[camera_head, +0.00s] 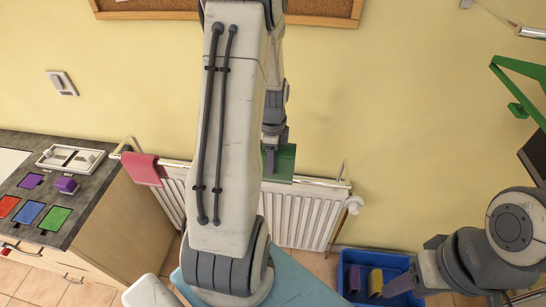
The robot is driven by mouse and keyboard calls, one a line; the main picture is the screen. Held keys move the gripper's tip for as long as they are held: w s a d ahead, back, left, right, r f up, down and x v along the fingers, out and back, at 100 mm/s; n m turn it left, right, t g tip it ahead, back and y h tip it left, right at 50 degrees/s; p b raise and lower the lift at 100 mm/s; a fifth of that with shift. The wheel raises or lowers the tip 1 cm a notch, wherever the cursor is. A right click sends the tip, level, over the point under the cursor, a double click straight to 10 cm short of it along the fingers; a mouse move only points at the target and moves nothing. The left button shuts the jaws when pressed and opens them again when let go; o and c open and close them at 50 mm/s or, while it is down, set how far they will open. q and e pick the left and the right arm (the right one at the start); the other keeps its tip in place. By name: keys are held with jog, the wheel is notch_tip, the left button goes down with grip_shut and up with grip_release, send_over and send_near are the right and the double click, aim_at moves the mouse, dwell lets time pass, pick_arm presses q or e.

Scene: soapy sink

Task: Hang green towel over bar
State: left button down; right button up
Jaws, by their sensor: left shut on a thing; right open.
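The green towel (286,164) is at the middle, in front of the wall at the height of the bar. My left gripper (270,165) points down and is shut on its left side. The white bar (318,182) runs above the white radiator (305,215). A pink-red towel (145,170) hangs over the bar's left end. My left arm hides the middle of the bar, so I cannot tell whether the green towel touches it.
The blue bin (350,256) on the floor holds purple and yellow blocks. A dark counter (90,190) at left carries coloured squares, a purple block (66,185) and a switch panel (70,158). A green frame (515,80) projects at upper right. The wall right of the radiator is clear.

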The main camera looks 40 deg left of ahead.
pick_arm(q)
notch_tip(320, 180, down, 12)
jog(key=b, duration=0.8)
dwell(0.3)
jog(key=shift+c, duration=0.2)
grip_release()
